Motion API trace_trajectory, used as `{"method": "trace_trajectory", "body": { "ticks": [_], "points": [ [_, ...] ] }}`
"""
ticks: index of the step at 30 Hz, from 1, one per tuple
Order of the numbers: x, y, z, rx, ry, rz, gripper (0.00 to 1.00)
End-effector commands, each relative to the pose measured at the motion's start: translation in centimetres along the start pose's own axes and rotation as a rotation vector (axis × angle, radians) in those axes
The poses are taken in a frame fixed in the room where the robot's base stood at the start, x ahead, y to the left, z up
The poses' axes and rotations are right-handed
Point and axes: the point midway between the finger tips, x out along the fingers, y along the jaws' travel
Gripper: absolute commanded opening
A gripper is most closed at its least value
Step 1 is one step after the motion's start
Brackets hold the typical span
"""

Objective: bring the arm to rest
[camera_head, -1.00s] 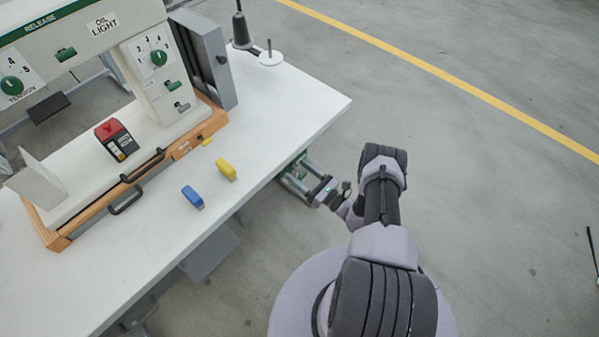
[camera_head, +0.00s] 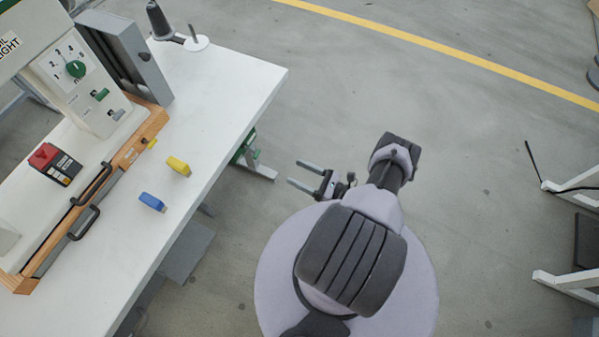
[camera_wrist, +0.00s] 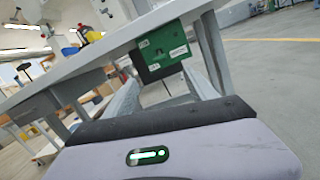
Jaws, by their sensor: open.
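My gripper (camera_head: 303,176) is open and empty in the head view. Its two fingers point left, toward the table's right edge, with bare floor under them. My arm is folded in above my round base. In the wrist view, a light grey part of my own body with a green-lit indicator fills the bottom.
The white table (camera_head: 238,88) carries the eyelet press (camera_head: 100,117), a blue block (camera_head: 152,202) and a yellow block (camera_head: 179,166). A green box (camera_wrist: 163,52) hangs under the tabletop. Floor is open at the upper right; white-legged furniture (camera_head: 570,190) stands far right.

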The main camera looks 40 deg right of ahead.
Motion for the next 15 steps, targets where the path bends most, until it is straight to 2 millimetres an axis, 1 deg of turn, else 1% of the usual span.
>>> {"method": "trace_trajectory", "body": {
  "ticks": [9, 11, 13, 14, 15],
  "points": [
    [0.1, 0.0, 0.0, 0.0, 0.0, 0.0, 0.66],
    [0.2, -0.1, 0.4, -0.007, 0.006, 0.012, 0.66],
    [1.4, -0.6, 2.2, -0.04, 0.039, 0.084, 0.66],
    [2.2, -0.8, 3.6, -0.065, 0.065, 0.137, 0.66],
    [3.8, -0.9, 6.0, -0.11, 0.11, 0.229, 0.66]
  ]
}}
